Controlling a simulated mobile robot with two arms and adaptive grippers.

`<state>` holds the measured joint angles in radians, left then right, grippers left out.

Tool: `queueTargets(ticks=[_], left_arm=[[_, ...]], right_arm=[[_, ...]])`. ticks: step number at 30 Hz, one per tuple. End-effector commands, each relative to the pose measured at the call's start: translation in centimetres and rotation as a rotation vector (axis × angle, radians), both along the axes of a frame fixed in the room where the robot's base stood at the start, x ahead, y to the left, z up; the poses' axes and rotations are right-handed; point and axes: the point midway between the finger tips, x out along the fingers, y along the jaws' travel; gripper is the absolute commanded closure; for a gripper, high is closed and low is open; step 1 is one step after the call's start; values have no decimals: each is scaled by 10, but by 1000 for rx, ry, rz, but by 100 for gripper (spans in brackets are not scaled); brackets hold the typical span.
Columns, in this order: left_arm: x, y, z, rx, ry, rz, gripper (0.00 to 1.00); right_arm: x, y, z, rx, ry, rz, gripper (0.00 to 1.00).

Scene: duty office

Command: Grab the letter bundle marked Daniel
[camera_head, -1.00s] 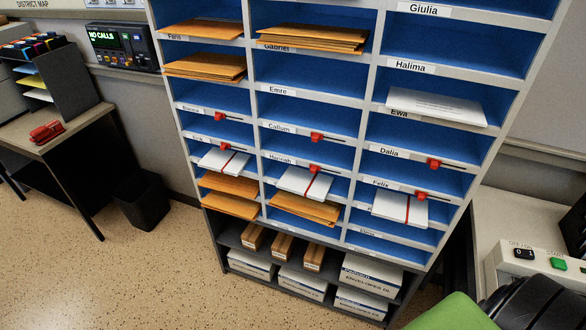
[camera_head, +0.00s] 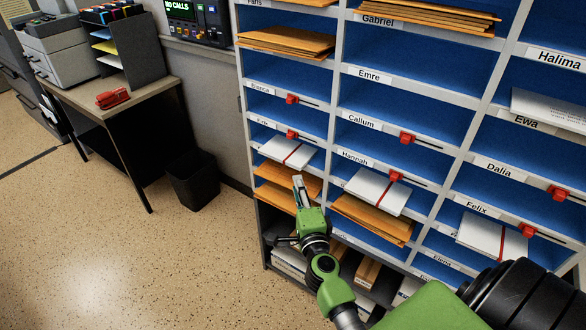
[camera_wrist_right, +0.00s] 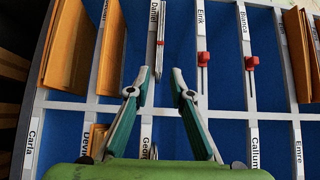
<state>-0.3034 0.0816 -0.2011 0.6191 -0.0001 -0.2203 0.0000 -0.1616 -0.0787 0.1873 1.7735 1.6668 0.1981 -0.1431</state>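The letter bundle marked Daniel (camera_head: 288,152), white with a red band, lies in the left column of the rack, below the Erik label, and sticks out over the shelf edge. In the right wrist view the bundle (camera_wrist_right: 160,40) shows edge-on beside the Daniel label. My right gripper (camera_head: 299,188) is just below and in front of it, over the brown envelopes. In the wrist view the right gripper (camera_wrist_right: 160,82) is open, with nothing between its fingertips, and the bundle is ahead of the gap. My left gripper is not in view.
Other white banded bundles lie in the middle (camera_head: 378,190) and right columns (camera_head: 490,240). Brown envelopes (camera_head: 275,195) stick out below. Red sliders (camera_head: 291,134) sit on shelf edges. A black bin (camera_head: 193,180) and a desk stand left; the floor before them is clear.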

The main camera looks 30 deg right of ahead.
Motion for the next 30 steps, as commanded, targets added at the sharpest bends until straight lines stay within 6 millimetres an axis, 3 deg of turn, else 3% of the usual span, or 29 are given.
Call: queueTargets(ticks=[9,15,28,30], left_arm=[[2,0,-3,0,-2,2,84],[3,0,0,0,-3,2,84],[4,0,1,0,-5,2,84],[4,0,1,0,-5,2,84]], right_arm=[[44,-18,0,-3,-1,2,80],[62,-25,0,-3,1,2,80],[69,-28,-1,-2,2,2,80],[69,-28,-1,-1,2,2,86]])
